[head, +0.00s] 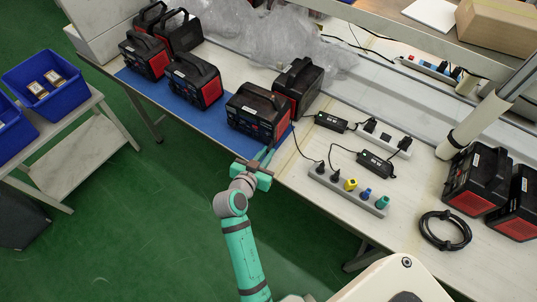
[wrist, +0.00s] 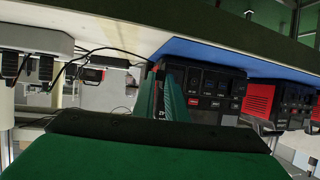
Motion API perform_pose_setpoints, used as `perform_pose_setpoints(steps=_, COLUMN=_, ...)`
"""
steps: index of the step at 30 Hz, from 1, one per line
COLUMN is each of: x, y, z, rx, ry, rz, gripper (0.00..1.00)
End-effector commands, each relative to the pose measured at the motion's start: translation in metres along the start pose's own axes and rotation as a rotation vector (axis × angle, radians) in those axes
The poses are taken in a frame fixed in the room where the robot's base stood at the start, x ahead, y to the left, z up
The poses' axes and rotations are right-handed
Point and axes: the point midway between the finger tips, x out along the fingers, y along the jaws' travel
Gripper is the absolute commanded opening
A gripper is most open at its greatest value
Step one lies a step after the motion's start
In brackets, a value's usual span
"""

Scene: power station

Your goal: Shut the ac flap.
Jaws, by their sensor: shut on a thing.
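The black and red power station (head: 257,113) stands at the front edge of the bench, on the blue mat. Its front panel with sockets and small displays (wrist: 215,88) faces my gripper in the wrist view, upside down. My gripper (head: 268,156) reaches the panel's lower right part, as seen in the head view. In the wrist view its two green fingers (wrist: 172,92) are close together against the panel. They appear shut on the ac flap, which they hide, so its angle cannot be told.
Another power station (head: 301,86) stands close behind. More power stations (head: 194,82) stand left along the mat (head: 215,115). A power strip (head: 347,190) with plugs, black adapters (head: 376,163) and a coiled cable (head: 445,231) lie to the right. Green floor is free before the bench.

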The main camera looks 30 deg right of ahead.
Motion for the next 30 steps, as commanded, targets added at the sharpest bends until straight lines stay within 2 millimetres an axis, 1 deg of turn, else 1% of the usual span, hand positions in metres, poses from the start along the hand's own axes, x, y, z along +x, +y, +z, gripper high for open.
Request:
perform_pose_setpoints(steps=1, x=-0.001, y=-0.005, z=-0.001, rx=0.01, ry=0.002, rz=0.025, gripper=0.0)
perform_pose_setpoints(steps=16, x=0.003, y=-0.035, z=-0.002, rx=0.185, ry=0.001, rz=0.447, gripper=0.0)
perform_pose_setpoints(steps=24, x=0.009, y=-0.05, z=-0.004, rx=0.281, ry=-0.003, rz=0.684, gripper=0.0)
perform_pose_setpoints(steps=30, x=0.014, y=-0.058, z=-0.005, rx=0.346, ry=-0.006, rz=0.845, gripper=0.0)
